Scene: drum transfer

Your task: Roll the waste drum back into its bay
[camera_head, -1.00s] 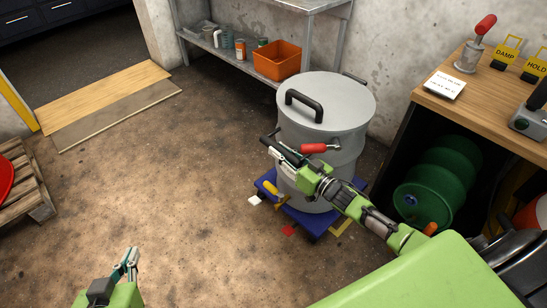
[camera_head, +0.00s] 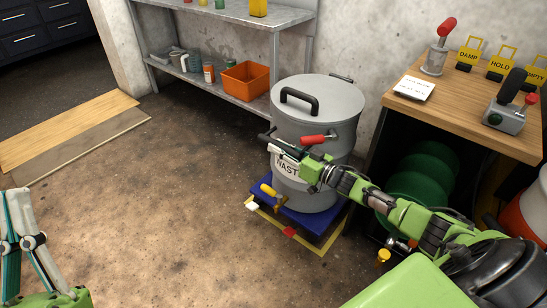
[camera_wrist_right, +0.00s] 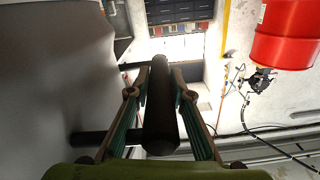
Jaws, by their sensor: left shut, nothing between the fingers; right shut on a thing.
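The grey waste drum (camera_head: 315,130) stands upright on a blue dolly (camera_head: 322,222) between shelf and bench, with a lid handle, a red-gripped latch and a partly hidden white label. A yellow floor outline (camera_head: 325,252) shows around the dolly's front and sides; its back is hidden. My right gripper (camera_head: 273,143) is shut on the drum's black side handle, which also shows as a dark bar (camera_wrist_right: 160,110) between the fingers in the right wrist view. My left gripper (camera_head: 20,198) is shut and empty over the floor at the lower left, away from the drum.
A metal shelf with an orange bin (camera_head: 246,78) stands behind left. A wooden bench (camera_head: 460,110) with signs and a control box is at right, green drums (camera_head: 415,190) below it. A yellow-handled lever (camera_head: 268,190) sits at the dolly's front.

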